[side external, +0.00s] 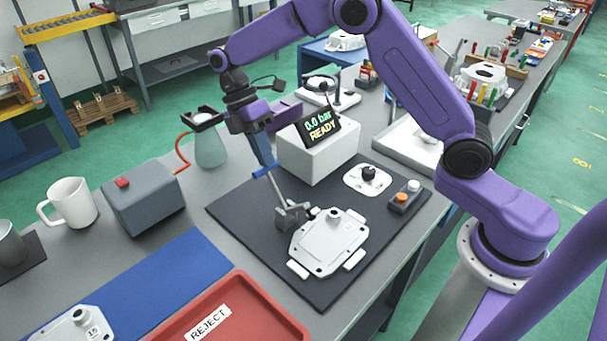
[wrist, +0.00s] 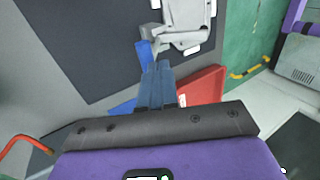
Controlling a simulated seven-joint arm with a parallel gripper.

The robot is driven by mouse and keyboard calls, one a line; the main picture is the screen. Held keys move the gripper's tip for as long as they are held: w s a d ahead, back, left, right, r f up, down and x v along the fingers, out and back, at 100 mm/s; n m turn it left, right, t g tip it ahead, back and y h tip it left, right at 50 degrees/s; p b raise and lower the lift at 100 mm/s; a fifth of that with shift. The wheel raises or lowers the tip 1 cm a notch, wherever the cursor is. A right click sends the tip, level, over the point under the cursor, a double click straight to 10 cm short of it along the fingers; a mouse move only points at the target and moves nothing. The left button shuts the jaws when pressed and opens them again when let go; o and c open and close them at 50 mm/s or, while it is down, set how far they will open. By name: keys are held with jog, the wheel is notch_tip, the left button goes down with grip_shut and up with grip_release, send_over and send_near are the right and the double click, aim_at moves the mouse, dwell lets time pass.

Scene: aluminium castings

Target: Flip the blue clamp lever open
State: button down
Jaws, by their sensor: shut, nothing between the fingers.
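The clamp lever has a grey shaft with a blue grip (side external: 262,172). It rises steeply from the grey clamp (side external: 291,215), leaning to the left, beside the pale casting (side external: 328,243) on the dark mat. My gripper (side external: 267,164) points down right at the blue grip, its fingers shut with nothing between them. In the wrist view the shut fingers (wrist: 160,66) lie just right of the blue grip (wrist: 146,54); I cannot tell whether they touch it. The casting (wrist: 188,18) shows at the top there.
A white box with a display reading "0.0 bar READY" (side external: 322,128) stands behind the clamp. A knob (side external: 369,173) and a button box (side external: 405,197) are to the right. The red REJECT tray (side external: 285,325) is in front. The left of the dark mat (side external: 238,212) is clear.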

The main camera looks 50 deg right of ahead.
jog(key=w+f, duration=0.5)
jog(key=w, duration=0.1)
jog(key=shift+f, duration=0.3)
dwell(0.5)
jog(key=v, duration=0.7)
jog(key=shift+r, duration=0.2)
jog(key=shift+w, duration=0.1)
jog(key=shift+r, duration=0.1)
dwell(0.4)
